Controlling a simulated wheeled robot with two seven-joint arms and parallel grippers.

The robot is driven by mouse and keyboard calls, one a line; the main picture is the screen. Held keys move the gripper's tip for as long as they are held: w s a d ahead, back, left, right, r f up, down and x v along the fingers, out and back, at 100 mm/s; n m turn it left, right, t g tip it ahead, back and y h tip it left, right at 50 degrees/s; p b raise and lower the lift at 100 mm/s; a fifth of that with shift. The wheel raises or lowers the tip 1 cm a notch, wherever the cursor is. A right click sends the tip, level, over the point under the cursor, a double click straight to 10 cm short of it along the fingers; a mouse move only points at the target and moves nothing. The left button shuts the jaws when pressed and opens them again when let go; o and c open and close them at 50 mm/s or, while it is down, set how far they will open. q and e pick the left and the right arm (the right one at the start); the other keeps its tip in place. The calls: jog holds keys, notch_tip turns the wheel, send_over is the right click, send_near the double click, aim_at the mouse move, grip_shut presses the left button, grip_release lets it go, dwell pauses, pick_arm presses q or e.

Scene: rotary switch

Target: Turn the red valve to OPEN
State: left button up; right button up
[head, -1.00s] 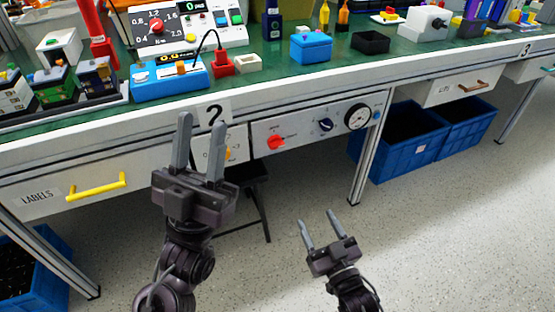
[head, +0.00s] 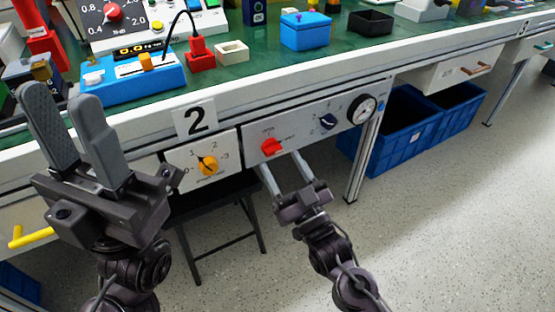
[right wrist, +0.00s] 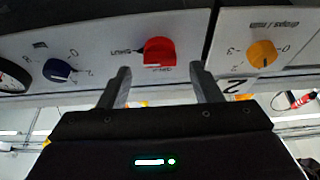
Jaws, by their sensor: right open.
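The red valve (head: 271,147) is a small red knob on the grey panel (head: 340,109) under the bench top. The right wrist view shows the red valve (right wrist: 159,51) upside down, with lettering beside it. My right gripper (head: 282,168) is open and empty, its fingertips just below the valve in the head view. In the right wrist view the open fingers (right wrist: 160,75) lie to either side of the valve; I cannot tell whether they touch it. My left gripper (head: 62,100) has its fingers apart and empty, in front of the bench at the left.
A yellow knob (head: 207,166) sits on a white panel left of the valve. A dark blue knob (head: 328,121) and a round gauge (head: 362,109) are on the right. A black stool (head: 218,200) stands below. Blue crates (head: 400,140) are under the bench.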

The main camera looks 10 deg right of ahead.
aim_at(274, 148)
jog(key=shift+x, duration=1.3)
jog(key=c, duration=1)
